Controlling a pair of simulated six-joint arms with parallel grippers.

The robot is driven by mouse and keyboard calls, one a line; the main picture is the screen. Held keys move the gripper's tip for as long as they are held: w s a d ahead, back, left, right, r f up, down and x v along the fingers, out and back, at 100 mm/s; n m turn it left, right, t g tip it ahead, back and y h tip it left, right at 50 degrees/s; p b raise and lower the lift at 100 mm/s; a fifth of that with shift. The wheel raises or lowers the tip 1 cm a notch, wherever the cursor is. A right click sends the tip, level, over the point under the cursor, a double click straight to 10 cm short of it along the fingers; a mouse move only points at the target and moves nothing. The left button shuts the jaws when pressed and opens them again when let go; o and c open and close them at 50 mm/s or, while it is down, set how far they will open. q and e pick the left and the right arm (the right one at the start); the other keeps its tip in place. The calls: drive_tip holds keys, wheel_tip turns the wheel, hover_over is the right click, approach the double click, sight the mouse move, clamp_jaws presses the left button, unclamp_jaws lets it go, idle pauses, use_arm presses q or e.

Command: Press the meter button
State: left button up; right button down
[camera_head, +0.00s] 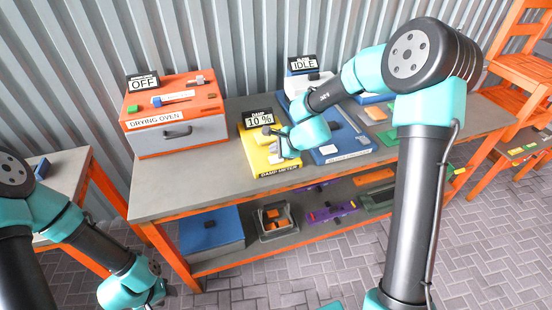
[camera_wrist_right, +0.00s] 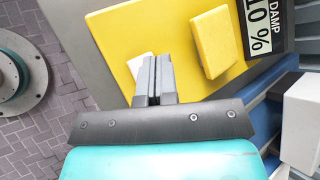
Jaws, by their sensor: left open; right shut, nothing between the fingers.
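The yellow damp meter (camera_head: 257,161) lies on the grey bench, with its "10 %" display (camera_head: 262,118) at the back. In the right wrist view its yellow plate (camera_wrist_right: 112,38) carries a raised yellow block (camera_wrist_right: 213,42) beside the display (camera_wrist_right: 265,25). A small white piece (camera_wrist_right: 138,64), perhaps the button, is partly hidden behind my right fingers. My right gripper (camera_wrist_right: 154,78) is shut and empty over the plate, beside the white piece; I cannot tell whether they touch. My left gripper (camera_head: 157,282) is open, low at the left, away from the meter.
An orange and grey drying oven (camera_head: 180,133) stands left of the meter, its sign reading "OFF". A blue device (camera_head: 345,150) stands close at the right, partly behind my right arm. The bench's front edge (camera_head: 230,190) is clear left of the meter. A lower shelf holds bins and parts.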

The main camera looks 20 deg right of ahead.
sight(276, 159)
drive_tip(key=shift+r, duration=2.1)
